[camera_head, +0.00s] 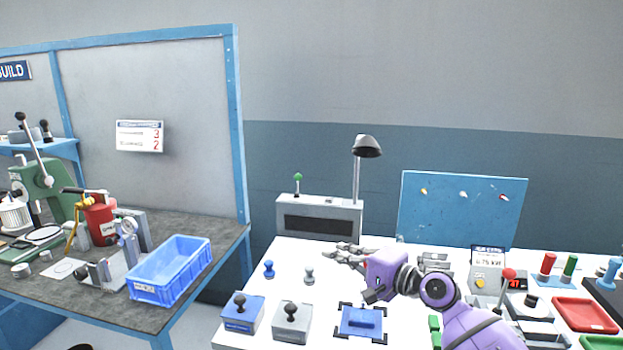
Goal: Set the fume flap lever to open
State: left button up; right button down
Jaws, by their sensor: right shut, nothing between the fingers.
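A lever with a green knob (298,178) stands upright on the left of the top of a grey box (340,207) with a dark slotted front, at the back of the white bench. It looks like the fume flap lever; no open or shut marking on it can be read. My right gripper (340,250) is shut and empty above the bench, in front of and below the grey box, apart from the lever. Its fingers point left. My left gripper is not in view.
A lamp-like black hood (367,147) on a pole rises at the box's right. Small blue (269,269) and grey (309,276) pegs stand near my gripper. A blue board (462,207) stands behind my arm. A red-knobbed lever (508,274) is at the right.

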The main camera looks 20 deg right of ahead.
aim_at(297, 177)
jog(key=i+l, duration=0.35)
jog(key=i, duration=0.2)
jog(key=i+l, duration=0.35)
jog(key=i, duration=0.15)
jog(key=i+l, duration=0.4)
jog(key=i, duration=0.15)
